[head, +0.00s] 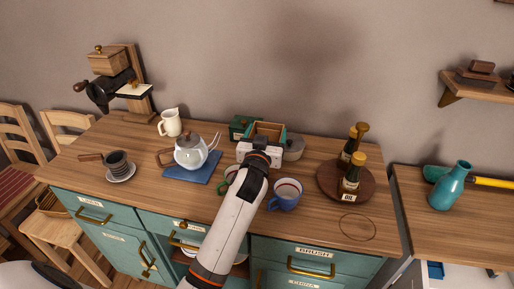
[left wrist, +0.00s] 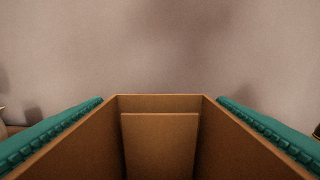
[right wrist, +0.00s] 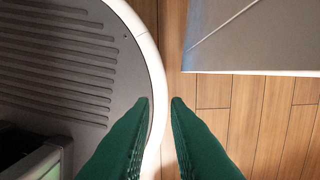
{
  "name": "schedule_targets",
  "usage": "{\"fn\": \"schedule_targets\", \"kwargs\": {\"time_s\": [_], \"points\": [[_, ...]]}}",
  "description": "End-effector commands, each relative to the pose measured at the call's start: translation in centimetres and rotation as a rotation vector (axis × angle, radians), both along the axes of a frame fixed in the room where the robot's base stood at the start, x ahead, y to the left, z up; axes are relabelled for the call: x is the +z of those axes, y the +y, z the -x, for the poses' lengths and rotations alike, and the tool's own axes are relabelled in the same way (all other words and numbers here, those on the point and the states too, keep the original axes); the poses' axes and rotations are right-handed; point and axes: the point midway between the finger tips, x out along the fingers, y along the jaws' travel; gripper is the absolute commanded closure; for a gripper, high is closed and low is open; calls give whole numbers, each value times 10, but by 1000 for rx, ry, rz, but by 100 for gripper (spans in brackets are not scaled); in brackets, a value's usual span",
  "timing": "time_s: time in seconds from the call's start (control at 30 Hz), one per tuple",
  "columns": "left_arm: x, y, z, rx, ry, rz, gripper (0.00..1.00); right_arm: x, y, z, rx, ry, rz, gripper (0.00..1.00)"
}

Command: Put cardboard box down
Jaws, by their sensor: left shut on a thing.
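The cardboard box (head: 268,129) is a small, open-topped brown box over the back of the wooden counter (head: 133,200). My left gripper (head: 256,150) is shut on it from the front. In the left wrist view the box (left wrist: 160,104) sits between the two teal fingers, with its open inside facing the camera. I cannot tell whether its bottom touches the counter. My right gripper (right wrist: 162,102) shows only in the right wrist view; its green fingers are a little apart with nothing between them, above the floor.
A grey pot (head: 293,147) stands right of the box. Two mugs, one blue (head: 286,195), flank my left arm. A white teapot (head: 189,152) is on a blue mat at left. Bottles (head: 350,172) stand on a round tray at right. The counter's front right is clear.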

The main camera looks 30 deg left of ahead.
Motion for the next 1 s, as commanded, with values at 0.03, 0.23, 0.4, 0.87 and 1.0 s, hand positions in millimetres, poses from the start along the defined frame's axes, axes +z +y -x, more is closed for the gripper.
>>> {"fn": "schedule_targets", "kwargs": {"time_s": [0.03, 0.23, 0.4, 0.87, 1.0], "points": [[-5, 0, 0, 1, 2, -1, 60, -1, -1, 3, 0, 4, 1, 85], [-30, 0, 0, 1, 3, 1, 60, -2, -3, 2, 2, 4, 4, 85], [-45, 0, 0, 1, 0, 0, 60, -3, -4, -2, 2, -1, 5, 85], [-47, 0, 0, 0, -1, -1, 3, -5, -4, -4, 1, -4, 5, 85], [-47, 0, 0, 0, -1, -1, 0, -5, -4, -4, 1, -4, 5, 85]]}}
